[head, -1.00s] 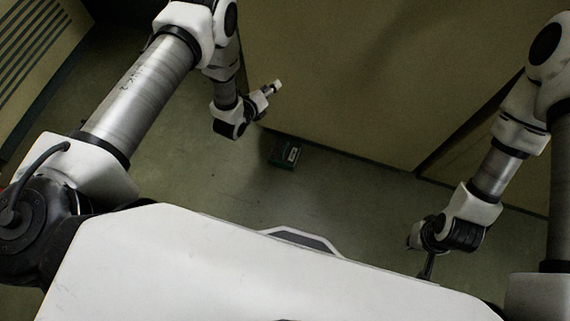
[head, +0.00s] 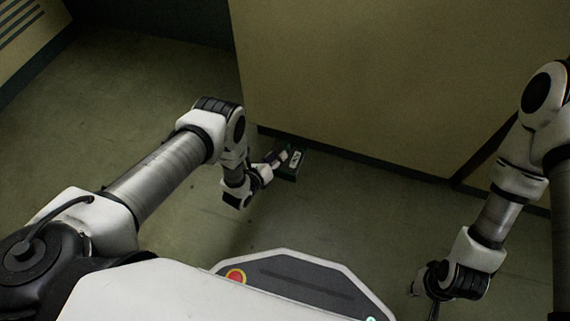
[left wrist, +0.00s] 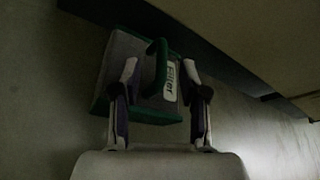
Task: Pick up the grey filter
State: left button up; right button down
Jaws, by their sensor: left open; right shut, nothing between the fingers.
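The grey filter (head: 293,160) is a small box on the floor by the foot of the beige cabinet. In the left wrist view the filter (left wrist: 118,62) has grey sides, green edges, a green handle (left wrist: 155,65) and a white label reading "Filter". My left gripper (head: 281,157) is open at the filter. In the left wrist view its two fingers (left wrist: 158,85) stand on either side of the handle; I cannot tell whether they touch it. My right gripper (head: 433,308) is shut and empty at the lower right, pointing down, away from the filter.
The beige cabinet (head: 370,80) rises right behind the filter, with a dark base strip along the floor. Another cabinet with slats (head: 25,30) stands at the far left. The green floor (head: 130,100) is open to the left of the filter.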

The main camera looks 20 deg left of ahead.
pick_arm(q)
jog(key=b+x, duration=0.1)
jog(key=x, duration=0.1)
jog(key=b+x, duration=0.1)
jog(key=x, duration=0.1)
jog(key=shift+d+f+b, duration=0.2)
jog(key=shift+f+b, duration=0.15)
jog(key=shift+b, duration=0.05)
jog(key=shift+w+r, duration=0.15)
jog(key=shift+r, duration=0.05)
grip_shut()
